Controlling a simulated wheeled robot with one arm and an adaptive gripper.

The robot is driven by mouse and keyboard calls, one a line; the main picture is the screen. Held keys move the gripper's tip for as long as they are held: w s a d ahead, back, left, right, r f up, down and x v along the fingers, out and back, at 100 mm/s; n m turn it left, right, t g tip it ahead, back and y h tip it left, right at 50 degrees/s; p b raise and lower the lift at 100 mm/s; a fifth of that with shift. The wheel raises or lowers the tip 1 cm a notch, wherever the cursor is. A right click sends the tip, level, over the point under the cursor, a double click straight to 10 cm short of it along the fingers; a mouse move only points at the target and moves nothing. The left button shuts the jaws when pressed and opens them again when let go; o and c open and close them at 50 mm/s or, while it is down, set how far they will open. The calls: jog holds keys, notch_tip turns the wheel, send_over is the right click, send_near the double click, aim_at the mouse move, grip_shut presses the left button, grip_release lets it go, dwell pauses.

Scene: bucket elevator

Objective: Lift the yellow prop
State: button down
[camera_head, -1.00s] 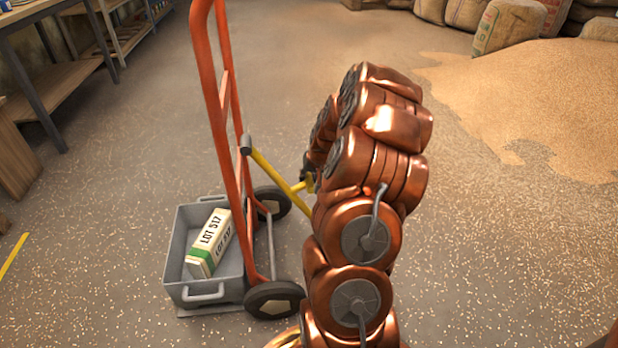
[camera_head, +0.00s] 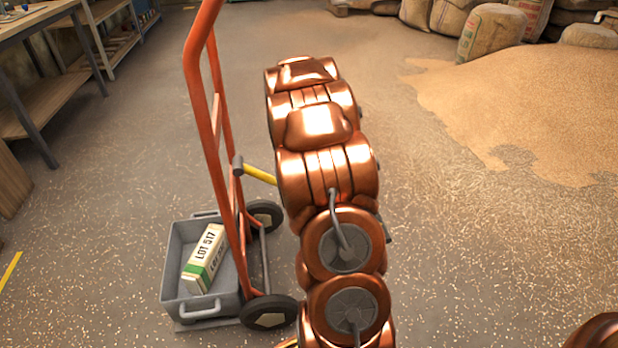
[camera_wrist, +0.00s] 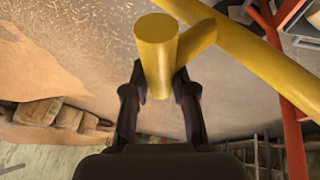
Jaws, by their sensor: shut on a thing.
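The yellow prop (camera_head: 261,174) is a round bar joined at a grey pivot to the orange hand truck (camera_head: 216,110). In the head view it slopes slightly down to the right, and its far end is hidden behind my copper arm. In the wrist view the prop's long bar (camera_wrist: 255,55) runs across the upper right, with a short yellow side stub (camera_wrist: 157,45) branching from it. My gripper (camera_wrist: 159,88) has a dark finger on each side of this stub and is shut on it. My gripper is hidden in the head view.
A grey tray (camera_head: 172,265) on the hand truck's foot holds a box labelled LOT 517 (camera_head: 205,258). A spilled grain heap (camera_head: 520,110) and sacks (camera_head: 490,35) lie at the right and back. A workbench (camera_head: 35,45) stands at the left. The floor between is clear.

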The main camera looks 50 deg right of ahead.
notch_tip(320, 180, up, 18)
jog(key=n+g+h+p, duration=0.1)
jog(key=g+h+p, duration=0.1)
jog(key=p, duration=0.3)
jog(key=shift+w+a+h, duration=0.15)
jog(key=shift+a+h, duration=0.3)
jog(key=shift+h, duration=0.35)
jog(key=shift+f, duration=0.1)
